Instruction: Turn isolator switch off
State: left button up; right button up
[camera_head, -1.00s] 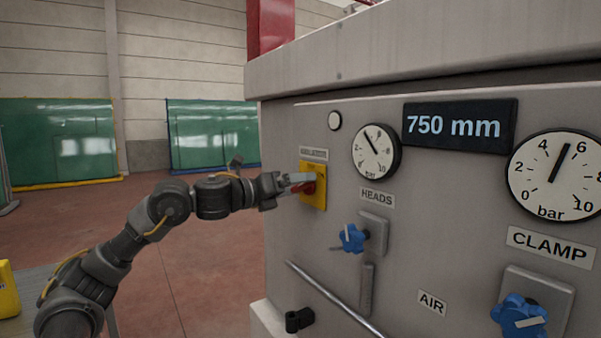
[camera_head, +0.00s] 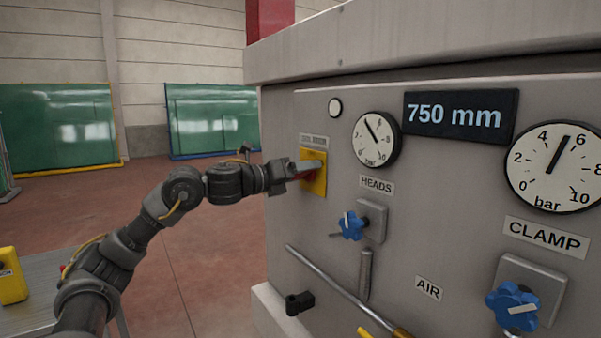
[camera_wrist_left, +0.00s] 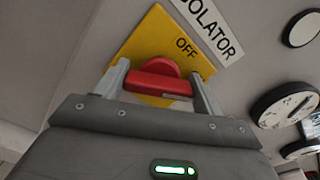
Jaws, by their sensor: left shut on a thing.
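The isolator switch is a red knob (camera_wrist_left: 160,80) on a yellow plate (camera_head: 319,173) on the grey machine front. In the left wrist view the plate reads "OFF" at its upper right, beside a white label ending "OLATOR" (camera_wrist_left: 205,28). My left gripper (camera_head: 305,168) is at the plate, its arm reaching in from the left. In the left wrist view its two light fingers stand on either side of the red knob, shut on it. The gripper partly hides the knob in the head view. My right gripper is not in view.
The grey machine panel carries a heads gauge (camera_head: 376,139), a clamp gauge (camera_head: 553,170), a 750 mm display (camera_head: 460,116) and blue knobs (camera_head: 352,226) (camera_head: 513,306). A metal bar (camera_head: 335,284) runs below. Open floor (camera_head: 200,270) lies left of the machine.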

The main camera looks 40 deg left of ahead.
pick_arm(q)
jog(key=n+p, duration=0.1)
jog(key=n, duration=0.4)
jog(key=shift+a+n, duration=0.1)
jog(key=shift+n, duration=0.3)
jog(key=n+p, duration=0.1)
jog(key=n, duration=0.3)
jog(key=shift+f+n, duration=0.15)
jog(key=shift+n, duration=0.85)
jog(key=o, duration=1)
jog(key=shift+c, duration=0.2)
jog(key=shift+f, duration=0.1)
